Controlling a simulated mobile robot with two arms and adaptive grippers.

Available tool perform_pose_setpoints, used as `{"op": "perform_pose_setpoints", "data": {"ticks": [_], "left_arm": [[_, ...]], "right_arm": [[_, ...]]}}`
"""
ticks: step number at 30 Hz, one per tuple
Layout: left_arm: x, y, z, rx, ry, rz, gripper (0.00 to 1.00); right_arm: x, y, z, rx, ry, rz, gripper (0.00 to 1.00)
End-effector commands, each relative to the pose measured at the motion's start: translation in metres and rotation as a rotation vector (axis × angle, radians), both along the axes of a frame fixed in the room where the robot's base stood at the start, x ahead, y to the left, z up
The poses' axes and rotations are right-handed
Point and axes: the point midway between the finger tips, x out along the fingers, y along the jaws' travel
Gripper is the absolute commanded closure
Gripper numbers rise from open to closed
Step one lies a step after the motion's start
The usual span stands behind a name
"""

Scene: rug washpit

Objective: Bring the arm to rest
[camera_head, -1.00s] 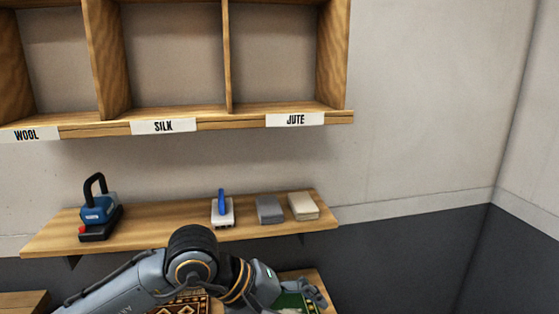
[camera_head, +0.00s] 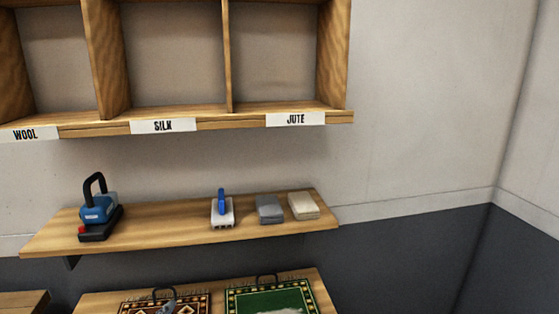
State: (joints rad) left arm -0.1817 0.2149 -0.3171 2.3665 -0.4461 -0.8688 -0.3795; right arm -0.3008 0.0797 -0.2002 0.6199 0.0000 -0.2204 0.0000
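Neither of my grippers shows in the head view, and no arm is clearly visible. A wooden surface (camera_head: 95,303) at the bottom of the view carries a red-brown patterned rug (camera_head: 135,308) and a green bordered rug (camera_head: 262,298). Each has a dark loop handle at its back edge. A small grey shape lies over the red-brown rug and a pale patch shows on the green one. Both are cut off by the frame, and I cannot tell what they are.
A wall shelf (camera_head: 160,238) holds a blue and black tool (camera_head: 98,210), a white brush with a blue handle (camera_head: 222,210), a grey block (camera_head: 269,209) and a beige block (camera_head: 303,206). Above hang open cubbies (camera_head: 228,60) labelled WOOL, SILK and JUTE. The right side is bare wall.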

Motion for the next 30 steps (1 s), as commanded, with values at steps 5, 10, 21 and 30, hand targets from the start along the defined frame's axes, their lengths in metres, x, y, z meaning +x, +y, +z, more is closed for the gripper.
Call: {"op": "perform_pose_setpoints", "data": {"ticks": [5, 10, 21, 30], "left_arm": [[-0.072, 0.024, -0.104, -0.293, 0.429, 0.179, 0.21], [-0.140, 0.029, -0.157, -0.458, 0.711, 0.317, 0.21], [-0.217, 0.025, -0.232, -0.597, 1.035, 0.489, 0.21], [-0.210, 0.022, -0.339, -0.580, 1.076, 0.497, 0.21]], "right_arm": [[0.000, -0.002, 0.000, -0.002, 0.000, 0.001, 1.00], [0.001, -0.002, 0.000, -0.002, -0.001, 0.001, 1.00], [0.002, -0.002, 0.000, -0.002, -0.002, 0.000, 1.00], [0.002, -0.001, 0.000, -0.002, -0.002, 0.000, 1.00]]}}
